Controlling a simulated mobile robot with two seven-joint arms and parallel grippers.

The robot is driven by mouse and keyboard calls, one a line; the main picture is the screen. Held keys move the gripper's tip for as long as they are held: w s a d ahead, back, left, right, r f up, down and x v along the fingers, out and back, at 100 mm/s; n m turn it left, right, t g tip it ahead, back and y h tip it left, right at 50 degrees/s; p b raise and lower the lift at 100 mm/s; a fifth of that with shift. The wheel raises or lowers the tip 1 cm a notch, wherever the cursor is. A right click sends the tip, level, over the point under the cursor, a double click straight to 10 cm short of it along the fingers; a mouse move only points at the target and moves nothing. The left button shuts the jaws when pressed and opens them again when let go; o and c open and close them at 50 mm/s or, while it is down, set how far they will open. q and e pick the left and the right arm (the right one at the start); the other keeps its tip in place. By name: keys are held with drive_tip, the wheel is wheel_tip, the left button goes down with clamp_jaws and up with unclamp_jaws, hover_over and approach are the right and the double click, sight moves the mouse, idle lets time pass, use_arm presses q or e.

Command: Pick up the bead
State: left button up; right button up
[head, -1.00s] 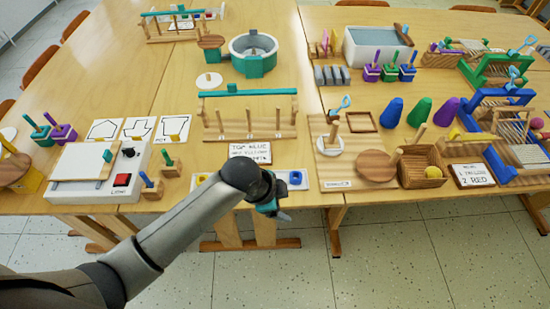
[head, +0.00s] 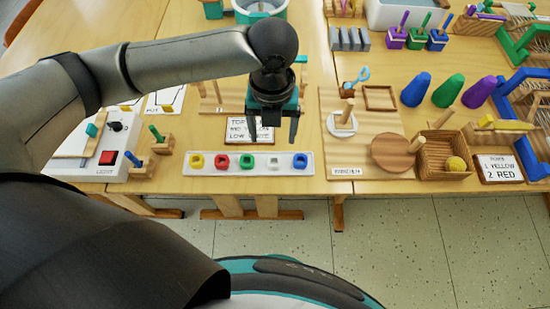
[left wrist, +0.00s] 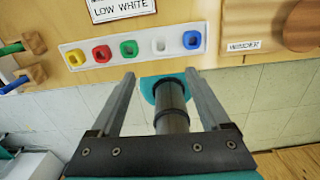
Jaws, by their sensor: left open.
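A white bead tray (head: 231,171) lies along the table's front edge. It holds a yellow bead (head: 196,161), a red bead (head: 221,161), a green bead (head: 247,161), a white bead (head: 273,162) and a blue bead (head: 300,161). The left wrist view shows the same tray (left wrist: 112,52), with the green bead (left wrist: 128,48) and white bead (left wrist: 159,45) near its middle. My left gripper (head: 273,138) is open and empty, pointing down above the tray's right half. In the left wrist view its fingers (left wrist: 160,75) are apart with no bead between them. The right gripper is not seen.
A sign card (head: 249,130) stands behind the tray, partly hidden by my gripper. A white box with a red button (head: 107,158) is to the left. The winder board (head: 342,172) is to the right, with a wicker basket (head: 440,160) holding a yellow ball beyond it.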

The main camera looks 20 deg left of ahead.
use_arm(q)
drive_tip(key=b, duration=0.2)
hover_over(274, 159)
drive_tip(key=s, duration=0.2)
drive_tip(key=f, duration=0.7)
drive_tip(key=shift+w+d, duration=0.2)
drive_tip(key=f, duration=0.1)
drive_tip(key=f+b, duration=0.1)
drive_tip(key=f, duration=0.1)
drive_tip(key=f+b, duration=0.1)
drive_tip(key=f, duration=0.1)
drive_tip(key=shift+w+f, duration=0.2)
drive_tip(key=shift+w, duration=0.1)
drive_tip(key=shift+f, duration=0.2)
drive_tip(key=c, duration=0.6)
clamp_jaws()
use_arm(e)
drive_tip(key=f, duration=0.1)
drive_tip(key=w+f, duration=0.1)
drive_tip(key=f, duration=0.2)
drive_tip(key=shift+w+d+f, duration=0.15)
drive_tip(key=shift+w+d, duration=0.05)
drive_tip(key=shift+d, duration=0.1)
